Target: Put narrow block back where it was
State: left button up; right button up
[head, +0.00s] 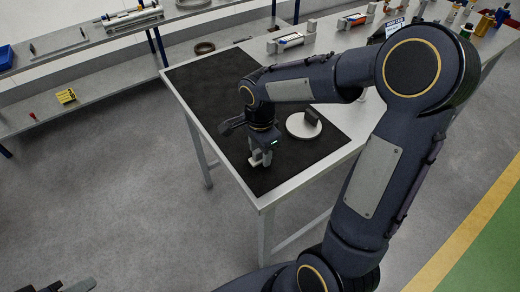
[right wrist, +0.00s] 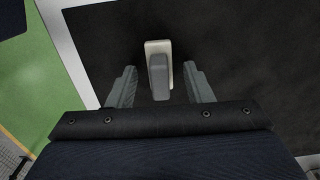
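My right gripper (head: 261,157) is low over the front part of the black mat (head: 210,85) on the table. In the right wrist view, its two fingers (right wrist: 160,72) are apart. A narrow grey block (right wrist: 159,80) on a pale, slightly longer base (right wrist: 157,46) shows between them, with a gap on each side. In the head view the gripper mostly hides this block. A round pale disc (head: 299,128) lies on the mat to the right of the gripper, with a dark upright block (head: 313,116) on it. A dark part at the bottom left edge may be my left gripper (head: 76,287); its fingers are unclear.
The metal table's front corner (head: 262,201) is close to the right gripper. Small fixtures with coloured parts (head: 291,41) stand along the table's back. A shelf bench (head: 90,95) at the back left holds a yellow block (head: 66,96) and a ring (head: 203,48).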

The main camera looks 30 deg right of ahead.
jog(key=shift+r, duration=0.1)
notch_tip(320, 180, up, 11)
jog(key=p, duration=0.1)
jog(key=s+a+f+n+t+y, duration=0.1)
jog(key=s+a+n+t+y, duration=0.1)
jog(key=s+n, duration=0.5)
jog(key=s+a+f+n+t+y, duration=0.1)
jog(key=s+a+n+t, duration=0.1)
jog(key=s+n, duration=0.6)
jog(key=shift+s+n+t+y, duration=0.3)
jog(key=shift+s+t+y, duration=0.1)
jog(key=shift+s+t, duration=0.5)
jog(key=shift+s+a, duration=0.1)
